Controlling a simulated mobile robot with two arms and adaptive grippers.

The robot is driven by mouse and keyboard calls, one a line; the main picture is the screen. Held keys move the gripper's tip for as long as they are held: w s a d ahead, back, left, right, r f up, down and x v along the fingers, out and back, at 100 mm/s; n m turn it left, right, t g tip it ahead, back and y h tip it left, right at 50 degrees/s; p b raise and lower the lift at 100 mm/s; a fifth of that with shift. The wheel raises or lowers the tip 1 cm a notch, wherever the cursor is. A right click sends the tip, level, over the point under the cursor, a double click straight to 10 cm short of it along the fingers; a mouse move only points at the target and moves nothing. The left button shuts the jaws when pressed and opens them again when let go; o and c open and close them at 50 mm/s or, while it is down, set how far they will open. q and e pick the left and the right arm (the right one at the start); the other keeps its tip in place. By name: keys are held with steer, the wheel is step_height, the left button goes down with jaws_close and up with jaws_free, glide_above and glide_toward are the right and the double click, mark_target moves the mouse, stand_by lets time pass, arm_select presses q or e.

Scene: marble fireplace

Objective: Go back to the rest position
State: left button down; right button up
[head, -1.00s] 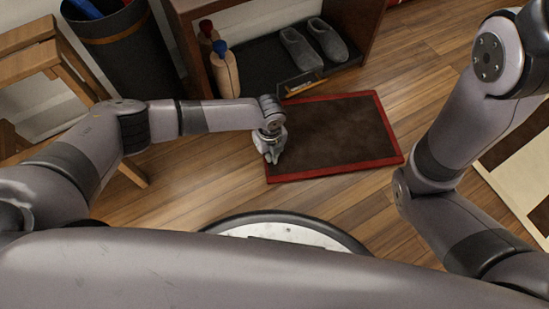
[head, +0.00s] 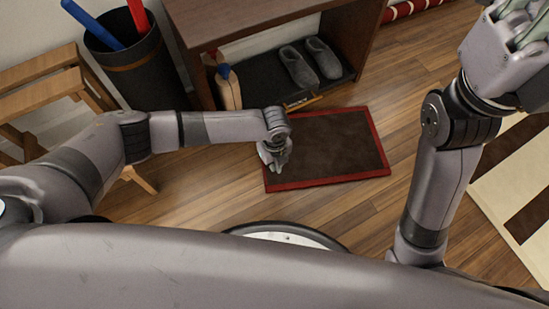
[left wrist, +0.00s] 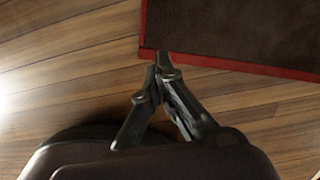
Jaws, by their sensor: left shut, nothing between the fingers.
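My left arm reaches in from the left in the head view. Its gripper (head: 276,166) points down over the left edge of the dark brown mat with a red border (head: 330,178). In the left wrist view the two fingers (left wrist: 160,62) meet at their tips, shut and empty, with the mat's red edge (left wrist: 225,65) just beyond them. My right arm rises at the right of the head view, folded upward. Its end (head: 505,50) is at the upper right corner, partly cut off, and its finger state is unclear.
A wooden shoe bench (head: 355,35) holds a pair of grey slippers (head: 298,65). A dark bin (head: 135,65) and a wooden chair (head: 45,70) stand at the left. A cream and brown rug (head: 490,195) lies at the right. Wooden floor between is clear.

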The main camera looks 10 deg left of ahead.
arm_select(q)
steer(key=shift+r, duration=0.35)
